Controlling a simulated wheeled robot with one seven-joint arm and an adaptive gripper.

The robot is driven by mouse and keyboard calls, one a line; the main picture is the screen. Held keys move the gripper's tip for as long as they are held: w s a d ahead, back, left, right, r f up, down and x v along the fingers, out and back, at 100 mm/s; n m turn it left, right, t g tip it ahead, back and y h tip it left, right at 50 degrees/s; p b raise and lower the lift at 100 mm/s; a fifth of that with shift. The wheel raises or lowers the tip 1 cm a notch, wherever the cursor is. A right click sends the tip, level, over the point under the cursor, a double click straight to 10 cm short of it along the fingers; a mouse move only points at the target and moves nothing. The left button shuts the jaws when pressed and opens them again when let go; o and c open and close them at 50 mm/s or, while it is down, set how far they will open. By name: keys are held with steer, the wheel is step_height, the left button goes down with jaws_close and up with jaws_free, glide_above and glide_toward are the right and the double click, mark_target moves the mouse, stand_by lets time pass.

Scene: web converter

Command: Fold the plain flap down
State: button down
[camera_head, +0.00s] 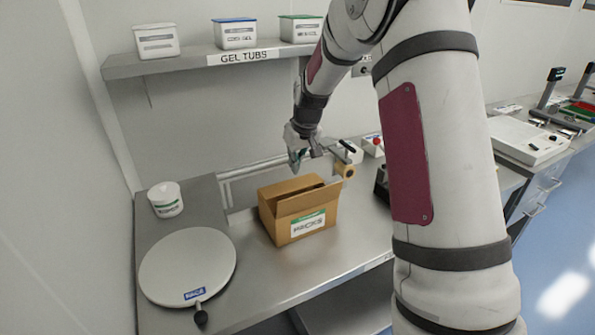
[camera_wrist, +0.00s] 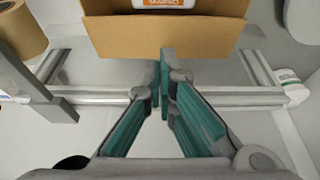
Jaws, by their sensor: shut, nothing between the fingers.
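An open brown cardboard box (camera_head: 279,220) stands on the steel bench, with a green and white label on its front. In the wrist view its plain brown flap (camera_wrist: 205,36) spreads toward me, with no label visible on it. A white item with an orange label (camera_wrist: 166,3) shows at the top edge, beyond the flap. My gripper (camera_head: 297,160) is above and behind the box in the head view. In the wrist view my gripper (camera_wrist: 165,58) is shut and empty, its tips overlapping the flap's near edge; I cannot tell whether they touch.
A tape roll (camera_head: 345,170) on a dispenser is right of the box. A metal rail (camera_head: 250,168) runs behind it. A round white plate (camera_head: 187,268) and a white tub (camera_head: 165,199) are on the left. A shelf (camera_head: 180,62) with several tubs hangs above.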

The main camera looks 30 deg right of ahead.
steer(key=s+r, duration=0.6)
steer(key=r, duration=0.1)
steer(key=t+b, duration=0.4)
steer(key=b, duration=0.6)
glide_above(297, 187)
steer(key=s, duration=0.1)
step_height(297, 187, down, 7)
steer(key=shift+f, duration=0.15)
step_height(297, 187, down, 3)
steer(key=shift+f+b, duration=0.15)
steer(key=shift+b, duration=0.35)
steer(key=shift+f, duration=0.45)
steer(key=shift+f+b, duration=0.15)
steer(key=shift+b, duration=0.35)
steer(key=shift+f+b, duration=0.5)
steer(key=shift+b, duration=0.45)
steer(key=shift+s+f+b, duration=0.35)
steer(key=shift+b, duration=0.75)
